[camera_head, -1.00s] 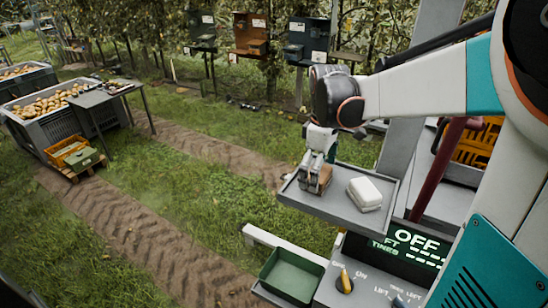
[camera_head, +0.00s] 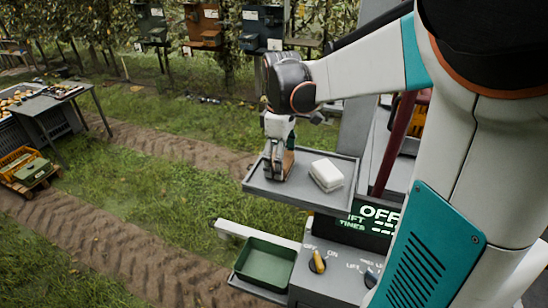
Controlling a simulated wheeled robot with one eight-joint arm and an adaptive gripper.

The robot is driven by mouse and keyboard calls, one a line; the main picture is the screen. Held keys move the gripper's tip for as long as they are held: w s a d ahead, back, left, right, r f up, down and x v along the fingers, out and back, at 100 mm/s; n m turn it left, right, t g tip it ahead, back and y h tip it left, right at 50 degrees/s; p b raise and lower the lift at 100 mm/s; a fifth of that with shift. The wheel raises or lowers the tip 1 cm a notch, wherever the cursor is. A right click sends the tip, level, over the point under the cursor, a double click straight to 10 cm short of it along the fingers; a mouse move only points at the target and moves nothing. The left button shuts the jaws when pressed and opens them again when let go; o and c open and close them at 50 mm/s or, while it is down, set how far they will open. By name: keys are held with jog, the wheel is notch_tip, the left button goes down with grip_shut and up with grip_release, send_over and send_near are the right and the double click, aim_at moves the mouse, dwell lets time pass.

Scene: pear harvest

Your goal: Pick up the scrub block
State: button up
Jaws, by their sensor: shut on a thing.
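The scrub block (camera_head: 289,161) looks like a small brown block. It is between the fingers of my gripper (camera_head: 278,170), over the left part of a grey tray (camera_head: 308,202). My gripper points down and is shut on the block, and its fingers hide part of it. I cannot tell whether the block touches the tray or hangs just above it. A white block (camera_head: 326,175) lies on the tray to the right of my gripper, apart from it.
A dark red post (camera_head: 397,143) stands right of the tray. Grass lies left.

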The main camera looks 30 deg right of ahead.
notch_tip(320, 180, up, 20)
jog(key=b, duration=0.1)
jog(key=shift+s+f, duration=0.1)
dwell(0.4)
